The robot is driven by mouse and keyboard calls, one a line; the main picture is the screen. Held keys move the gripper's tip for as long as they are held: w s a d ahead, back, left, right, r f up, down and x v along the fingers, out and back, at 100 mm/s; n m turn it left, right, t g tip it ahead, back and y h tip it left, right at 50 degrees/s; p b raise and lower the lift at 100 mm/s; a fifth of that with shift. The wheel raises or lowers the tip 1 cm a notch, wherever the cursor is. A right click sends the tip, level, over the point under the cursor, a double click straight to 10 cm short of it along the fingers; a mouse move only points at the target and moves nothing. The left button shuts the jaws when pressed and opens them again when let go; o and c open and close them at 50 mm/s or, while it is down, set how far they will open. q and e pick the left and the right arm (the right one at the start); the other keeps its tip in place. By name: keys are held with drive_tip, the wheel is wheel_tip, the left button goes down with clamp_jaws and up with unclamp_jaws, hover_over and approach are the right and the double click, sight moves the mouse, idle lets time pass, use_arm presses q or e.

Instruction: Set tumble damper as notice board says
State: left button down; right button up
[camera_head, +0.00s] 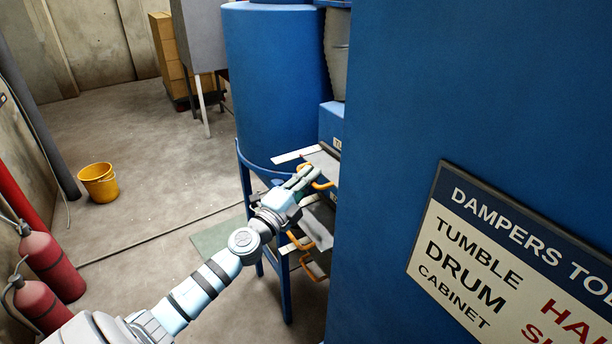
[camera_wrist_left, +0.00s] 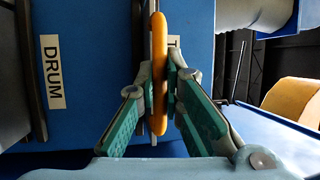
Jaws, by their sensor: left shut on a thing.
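My left gripper (camera_head: 308,178) reaches in from the left and is shut on an orange handle (camera_head: 325,184). In the left wrist view the gripper (camera_wrist_left: 160,85) has its fingers on both sides of this orange handle (camera_wrist_left: 159,50). A label partly hidden behind the handle shows only a "T" (camera_wrist_left: 172,44); beside it is a "DRUM" label (camera_wrist_left: 53,72). The notice board (camera_head: 520,260) on the blue cabinet reads "DAMPERS TO…", "TUMBLE", "DRUM" and "CABINET"; its red setting words are cut off at the right edge. My right gripper is out of view.
A large blue panel (camera_head: 430,90) fills the right side, close to the arm. More orange handles (camera_head: 300,242) sit below the held one. A blue drum-shaped vessel (camera_head: 275,80) stands behind on legs. Red extinguishers (camera_head: 52,262) and a yellow bucket (camera_head: 99,183) stand left on open floor.

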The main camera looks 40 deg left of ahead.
use_arm(q)
drive_tip(key=c, duration=1.7)
unclamp_jaws()
drive_tip(key=shift+w, duration=0.2)
drive_tip(key=s, duration=0.4)
drive_tip(key=s+f, duration=0.1)
drive_tip(key=s, duration=0.3)
drive_tip(key=s+f, duration=0.1)
drive_tip(key=s, duration=0.2)
drive_tip(key=shift+s+d+f, duration=0.1)
drive_tip(key=shift+s+d, duration=0.1)
drive_tip(key=shift+s, duration=0.2)
